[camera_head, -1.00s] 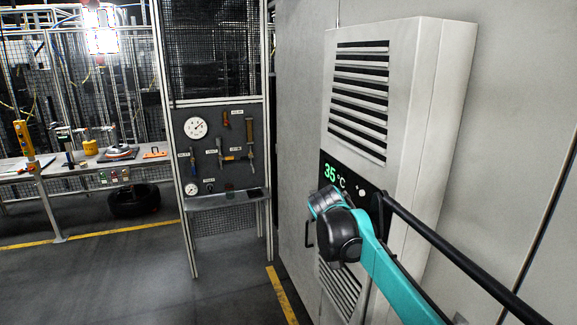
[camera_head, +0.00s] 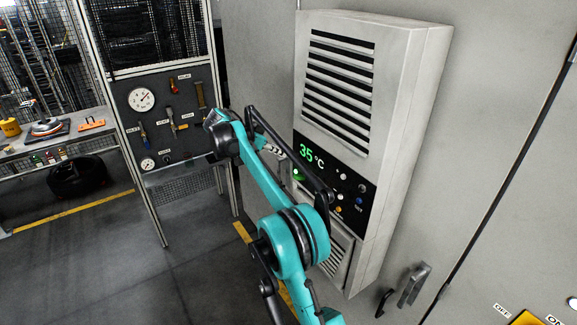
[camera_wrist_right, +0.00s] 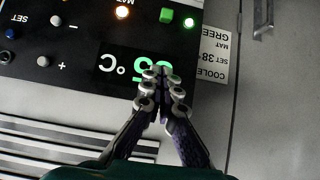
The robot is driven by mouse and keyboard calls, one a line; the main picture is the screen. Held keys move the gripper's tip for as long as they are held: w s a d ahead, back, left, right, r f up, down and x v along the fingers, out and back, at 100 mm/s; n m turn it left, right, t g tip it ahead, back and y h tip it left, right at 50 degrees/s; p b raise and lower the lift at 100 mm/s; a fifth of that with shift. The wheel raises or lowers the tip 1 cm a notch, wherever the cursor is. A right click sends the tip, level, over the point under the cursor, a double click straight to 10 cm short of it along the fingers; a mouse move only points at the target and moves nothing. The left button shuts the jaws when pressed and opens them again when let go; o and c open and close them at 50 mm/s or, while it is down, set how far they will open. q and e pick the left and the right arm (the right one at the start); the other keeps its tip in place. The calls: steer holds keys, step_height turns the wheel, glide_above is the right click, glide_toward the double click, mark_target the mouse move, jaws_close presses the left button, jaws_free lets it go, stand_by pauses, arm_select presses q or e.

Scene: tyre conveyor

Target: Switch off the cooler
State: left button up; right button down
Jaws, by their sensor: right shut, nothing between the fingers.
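The cooler (camera_head: 392,110) is a pale cabinet with vents on the wall at right. Its black panel (camera_head: 328,176) shows a green 35 °C. In the right wrist view the panel appears upside down, with a green square button (camera_wrist_right: 166,15) beside a lit green lamp (camera_wrist_right: 188,22). In the head view a green glow (camera_head: 298,173) shows at the panel's left edge. My right gripper (camera_wrist_right: 165,75) is shut and empty, its tips in front of the temperature digits, apart from the green button. In the head view the right arm partly hides the panel's left side. My left gripper is not in view.
The panel also has a blue SET button (camera_head: 359,201), white plus and minus buttons and an orange lamp (camera_wrist_right: 122,12). A label (camera_wrist_right: 213,55) is beside the panel. A tool board (camera_head: 165,115) stands left of the cooler. A yellow switch plate (camera_head: 525,318) is at bottom right.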

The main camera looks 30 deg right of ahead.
steer(key=p, duration=0.2)
glide_above(294, 177)
steer(key=d, duration=0.2)
steer(key=f, duration=0.5)
steer(key=shift+a+f, duration=0.25)
steer(key=shift+f, duration=0.15)
steer(key=f, duration=0.1)
steer(key=a+f, duration=0.1)
steer(key=f, duration=0.1)
steer(key=shift+a+f, duration=0.2)
steer(key=shift+f, duration=0.4)
